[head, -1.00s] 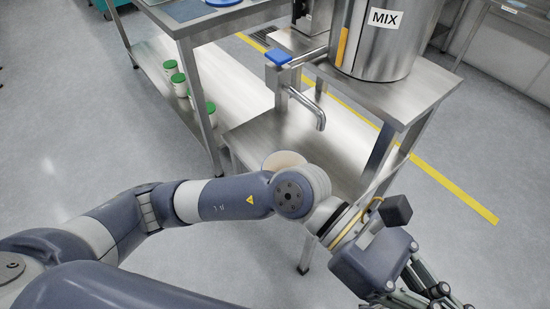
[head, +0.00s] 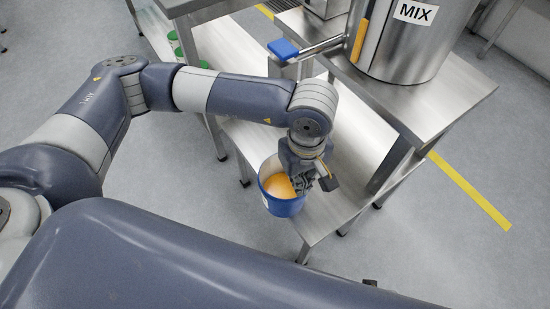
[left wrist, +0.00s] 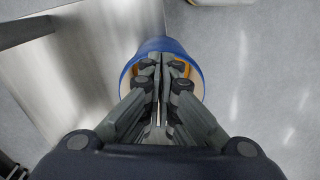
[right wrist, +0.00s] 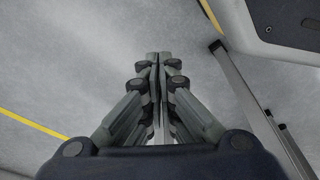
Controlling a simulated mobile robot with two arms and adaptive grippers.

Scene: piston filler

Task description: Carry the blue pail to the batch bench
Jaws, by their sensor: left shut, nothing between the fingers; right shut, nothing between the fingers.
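The blue pail (head: 281,205) stands upright on the low steel shelf in front of the MIX tank, near the shelf's front left edge, with orange contents (head: 278,186) inside. My left gripper (head: 308,184) is over the pail's right side, pointing down, its fingers shut and empty. In the left wrist view the pail (left wrist: 165,46) lies beneath the shut fingertips (left wrist: 163,62), which cover much of its opening; whether they touch it I cannot tell.
The steel MIX tank (head: 405,40) stands on an upper shelf (head: 440,98), with a blue-handled valve (head: 284,48) to its left. Green-lidded tubs (head: 177,52) sit on a lower shelf at left. A yellow floor line (head: 468,190) runs at right.

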